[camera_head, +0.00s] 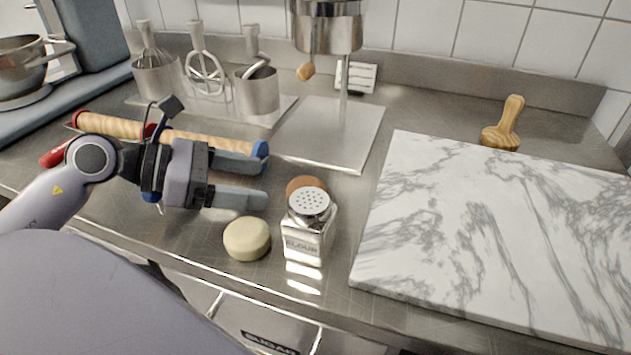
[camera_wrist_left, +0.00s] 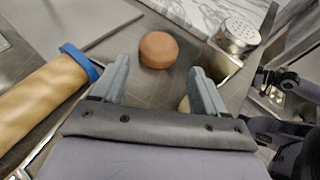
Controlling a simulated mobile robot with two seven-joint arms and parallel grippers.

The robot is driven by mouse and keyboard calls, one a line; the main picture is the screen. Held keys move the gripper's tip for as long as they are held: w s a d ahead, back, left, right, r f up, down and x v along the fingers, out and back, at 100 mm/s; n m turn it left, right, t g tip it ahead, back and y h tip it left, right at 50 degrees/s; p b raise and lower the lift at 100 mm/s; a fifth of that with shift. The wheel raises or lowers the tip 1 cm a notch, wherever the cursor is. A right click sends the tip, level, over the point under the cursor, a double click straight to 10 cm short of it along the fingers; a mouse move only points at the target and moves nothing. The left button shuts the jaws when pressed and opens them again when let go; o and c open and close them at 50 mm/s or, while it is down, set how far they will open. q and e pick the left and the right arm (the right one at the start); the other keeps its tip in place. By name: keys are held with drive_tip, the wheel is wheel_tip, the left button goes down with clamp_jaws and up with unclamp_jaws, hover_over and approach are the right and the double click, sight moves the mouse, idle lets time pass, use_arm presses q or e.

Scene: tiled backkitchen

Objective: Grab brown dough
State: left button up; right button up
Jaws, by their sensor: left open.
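The brown dough (camera_head: 304,184) is a small round lump on the steel counter, partly hidden behind the flour shaker (camera_head: 309,226) in the head view. In the left wrist view the brown dough (camera_wrist_left: 158,49) shows whole, ahead of the fingertips and between their lines. My left gripper (camera_head: 265,179) is open and empty, a short way left of the dough, its fingers pointing at it. It also shows in the left wrist view (camera_wrist_left: 158,75). A pale dough (camera_head: 247,238) sits in front of the left gripper, left of the shaker.
The rolling pin (camera_head: 180,135) with a blue-ringed end lies behind my left gripper. The mixer's steel base (camera_head: 350,145) stands behind the dough. A marble board (camera_head: 500,240) fills the right side, with a wooden tool (camera_head: 504,125) behind it. Utensil pots (camera_head: 256,92) stand at the back left.

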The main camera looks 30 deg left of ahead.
sight(277, 203)
use_arm(q)
drive_tip(key=shift+x, duration=0.85)
drive_tip(key=shift+r+p+x, duration=0.25)
drive_tip(key=shift+p+x, duration=0.05)
drive_tip(key=shift+x, duration=2.4)
drive_tip(key=shift+a, duration=0.1)
drive_tip(key=shift+r, duration=0.1)
drive_tip(key=c, duration=0.8)
drive_tip(key=shift+o, duration=0.2)
